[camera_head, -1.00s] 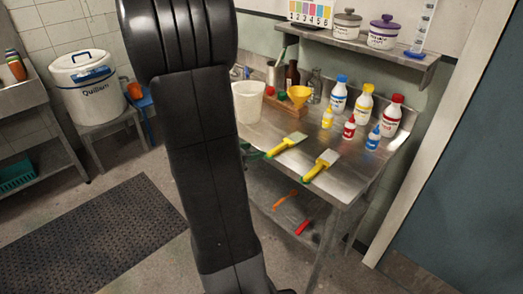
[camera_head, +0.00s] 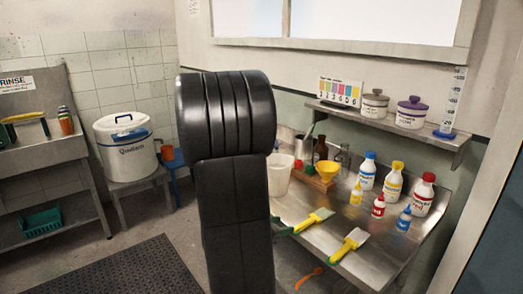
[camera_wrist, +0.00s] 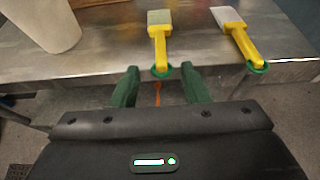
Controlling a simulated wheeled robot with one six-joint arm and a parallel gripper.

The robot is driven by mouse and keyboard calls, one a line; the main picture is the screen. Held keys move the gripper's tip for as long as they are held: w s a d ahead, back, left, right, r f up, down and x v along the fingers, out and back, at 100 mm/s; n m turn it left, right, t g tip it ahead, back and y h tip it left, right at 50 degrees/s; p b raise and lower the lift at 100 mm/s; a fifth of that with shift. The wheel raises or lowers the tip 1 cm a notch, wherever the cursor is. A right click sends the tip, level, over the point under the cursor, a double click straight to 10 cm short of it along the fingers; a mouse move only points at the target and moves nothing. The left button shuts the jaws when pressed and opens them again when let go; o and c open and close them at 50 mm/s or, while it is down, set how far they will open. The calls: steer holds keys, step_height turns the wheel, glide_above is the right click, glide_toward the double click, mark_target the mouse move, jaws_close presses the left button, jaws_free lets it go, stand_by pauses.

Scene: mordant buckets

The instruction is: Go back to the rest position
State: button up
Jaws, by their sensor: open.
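My gripper (camera_wrist: 156,88) shows in the wrist view with its two green fingers apart and nothing between them. It is in front of the steel table's front edge. A yellow-handled brush (camera_wrist: 159,40) lies on the table just beyond the fingers, its green-ringed handle end over the edge. A second yellow brush (camera_wrist: 238,35) lies to its right. In the head view both brushes, the left one (camera_head: 315,220) and the right one (camera_head: 350,244), lie on the table (camera_head: 300,205).
A white bucket (camera_head: 280,175) stands at the table's left end. Several bottles, including a red-capped one (camera_head: 423,195), stand at the back right. A shelf (camera_head: 385,118) holds two lidded jars. A white Quollism-like labelled pot (camera_head: 127,150) stands on a stool at left. A dark mat (camera_head: 110,270) lies on the floor.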

mark_target(302, 225)
steer(key=p+x, duration=0.1)
steer(key=x, duration=0.4)
steer(key=p+x, duration=0.1)
steer(key=x, duration=0.5)
steer(key=shift+r, duration=0.25)
steer(key=shift+a+r+p, duration=0.1)
steer(key=shift+r+p, duration=0.65)
steer(key=shift+p, duration=0.05)
steer(key=shift+s+f, duration=0.1)
steer(key=shift+f, duration=0.1)
